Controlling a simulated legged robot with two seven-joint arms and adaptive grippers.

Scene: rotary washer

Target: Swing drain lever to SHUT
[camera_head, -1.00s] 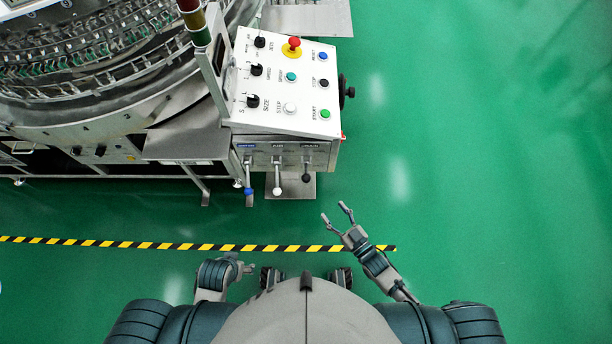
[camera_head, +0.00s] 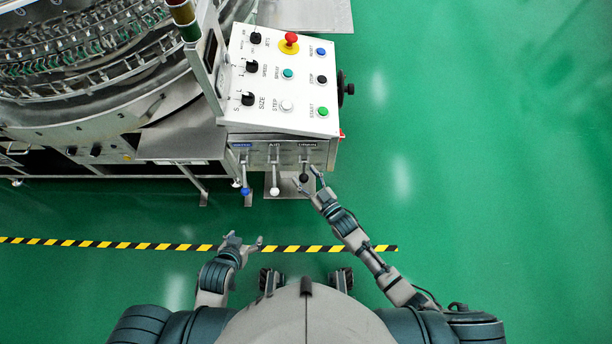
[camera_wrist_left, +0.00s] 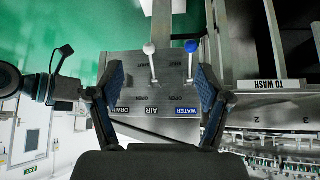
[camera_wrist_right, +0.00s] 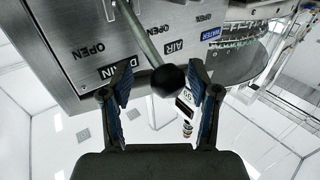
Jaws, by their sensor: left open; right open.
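The drain lever, with a black ball knob (camera_head: 304,177), is the rightmost of three levers below the control panel and points toward me. In the right wrist view its knob (camera_wrist_right: 168,80) and metal shaft show beside the DRAIN and OPEN labels. My right gripper (camera_head: 307,177) is open, with its fingertips on either side of the knob; contact cannot be told. My left gripper (camera_head: 244,240) is open and empty, well short of the levers.
The white-knobbed air lever (camera_head: 274,190) and blue-knobbed water lever (camera_head: 245,190) stand left of the drain lever. The control panel (camera_head: 275,95) with buttons and dials sits above. Green floor to the right is clear. A yellow-black floor stripe (camera_head: 150,244) crosses in front of me.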

